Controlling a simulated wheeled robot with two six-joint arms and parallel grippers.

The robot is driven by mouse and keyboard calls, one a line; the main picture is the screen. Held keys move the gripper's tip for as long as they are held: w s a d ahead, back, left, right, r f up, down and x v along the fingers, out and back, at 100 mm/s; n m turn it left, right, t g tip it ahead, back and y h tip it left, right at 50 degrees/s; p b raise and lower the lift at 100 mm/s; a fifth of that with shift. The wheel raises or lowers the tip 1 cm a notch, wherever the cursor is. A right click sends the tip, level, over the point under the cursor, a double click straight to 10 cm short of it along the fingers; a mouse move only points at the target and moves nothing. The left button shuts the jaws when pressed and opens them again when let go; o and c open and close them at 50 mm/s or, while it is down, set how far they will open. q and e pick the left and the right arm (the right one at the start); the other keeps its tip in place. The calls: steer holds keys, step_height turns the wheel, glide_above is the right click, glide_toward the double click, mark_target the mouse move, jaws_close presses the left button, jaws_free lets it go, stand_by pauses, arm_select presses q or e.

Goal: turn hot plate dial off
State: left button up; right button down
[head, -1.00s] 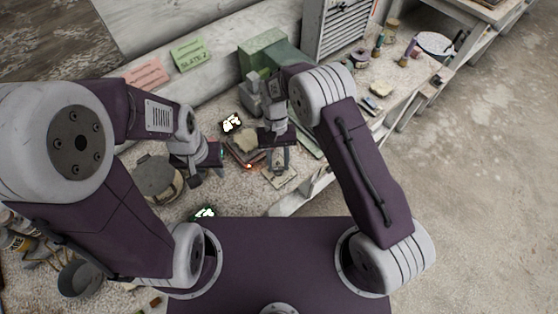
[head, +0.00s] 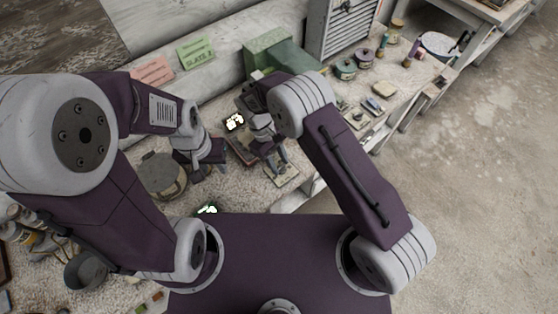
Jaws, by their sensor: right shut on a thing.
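The hot plate (head: 238,150), a flat reddish-brown unit, sits on the bench in the middle of the head view, partly covered by my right gripper. My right gripper (head: 276,167) points down at its right front edge, tilted, and is shut on the dial. The dial itself is hidden by the fingers and too small to make out. My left gripper (head: 209,174) hangs over the bench left of the hot plate, apart from it; its fingers are too small to judge.
A round lidded pot (head: 160,176) stands left of my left gripper. A small pale board (head: 284,177) lies by my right gripper. Pink (head: 152,72) and green (head: 196,53) cards lean at the back. A green box (head: 270,45) and a drawer cabinet (head: 342,28) stand behind.

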steer(key=shift+n, duration=0.4)
steer(key=c, duration=0.9)
jaws_free()
steer(key=shift+w+a+r, duration=0.15)
steer(key=shift+a+r, duration=0.05)
steer(key=shift+r, duration=0.1)
steer(key=b+v, duration=0.1)
steer(key=v, duration=0.7)
steer(key=shift+r, duration=0.2)
